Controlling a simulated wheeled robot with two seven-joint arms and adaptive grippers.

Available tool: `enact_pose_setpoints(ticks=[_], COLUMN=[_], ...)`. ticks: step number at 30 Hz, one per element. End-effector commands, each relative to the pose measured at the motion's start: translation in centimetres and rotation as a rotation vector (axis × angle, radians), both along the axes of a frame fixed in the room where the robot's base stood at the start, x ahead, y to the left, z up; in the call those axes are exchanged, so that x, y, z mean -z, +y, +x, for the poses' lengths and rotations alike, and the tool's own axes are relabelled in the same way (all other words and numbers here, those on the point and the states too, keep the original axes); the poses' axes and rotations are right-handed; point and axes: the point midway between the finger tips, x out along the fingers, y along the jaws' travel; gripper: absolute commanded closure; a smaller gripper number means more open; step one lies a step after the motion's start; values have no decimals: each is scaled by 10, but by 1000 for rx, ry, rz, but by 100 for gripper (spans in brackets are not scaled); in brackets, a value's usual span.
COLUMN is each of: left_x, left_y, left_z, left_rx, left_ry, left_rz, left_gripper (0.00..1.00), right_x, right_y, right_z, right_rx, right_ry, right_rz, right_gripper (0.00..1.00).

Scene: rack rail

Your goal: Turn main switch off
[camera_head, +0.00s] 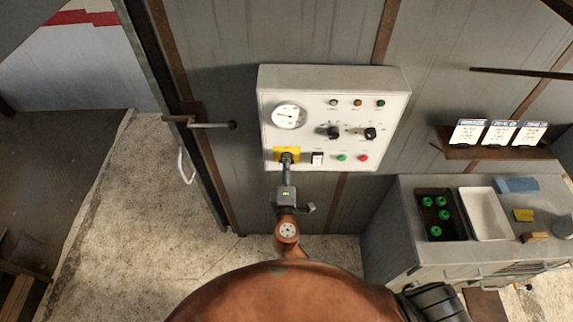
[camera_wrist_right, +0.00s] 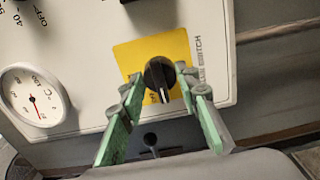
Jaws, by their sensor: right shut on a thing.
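The main switch is a black rotary knob (camera_wrist_right: 160,75) on a yellow plate (camera_wrist_right: 132,57), at the lower left corner of a white control panel (camera_head: 333,87). The yellow plate also shows in the head view (camera_head: 296,153). My right gripper (camera_wrist_right: 163,91) has its green-padded fingers on both sides of the knob, shut on it. In the head view, my right gripper (camera_head: 287,161) reaches up to the plate and hides most of the knob. A pale pointer line on the knob points down in the wrist view. The plate's position marks are mostly hidden or too small to read. My left gripper is not in view.
The panel also carries a round gauge (camera_head: 289,116), two black selector knobs, a rocker switch (camera_head: 317,158), lamps and buttons. A door handle (camera_head: 212,124) sticks out at left. A grey cabinet (camera_head: 390,230) with trays stands at right, below a small card shelf (camera_head: 490,152).

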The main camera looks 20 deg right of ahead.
Motion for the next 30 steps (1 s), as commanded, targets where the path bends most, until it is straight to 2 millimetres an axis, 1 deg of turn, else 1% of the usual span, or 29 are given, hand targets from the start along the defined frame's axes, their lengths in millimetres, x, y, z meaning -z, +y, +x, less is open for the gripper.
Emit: enact_pose_setpoints(ticks=[1,8,14,16,19,23,30], left_x=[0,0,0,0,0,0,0], left_y=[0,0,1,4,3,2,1], left_z=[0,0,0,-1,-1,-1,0], left_rx=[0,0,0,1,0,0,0], left_ry=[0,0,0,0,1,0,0], left_rz=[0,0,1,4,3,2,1], left_gripper=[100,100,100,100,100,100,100], right_x=[0,0,0,0,1,1,1], right_y=[0,0,0,0,2,7,21], right_z=[0,0,0,-1,-7,-25,-74], right_rx=[-1,-1,0,-1,0,-1,-1], right_ry=[1,0,0,0,1,3,3], right_rz=[-2,-1,0,0,0,2,0], right_gripper=[68,52,52,52,52,52,52])
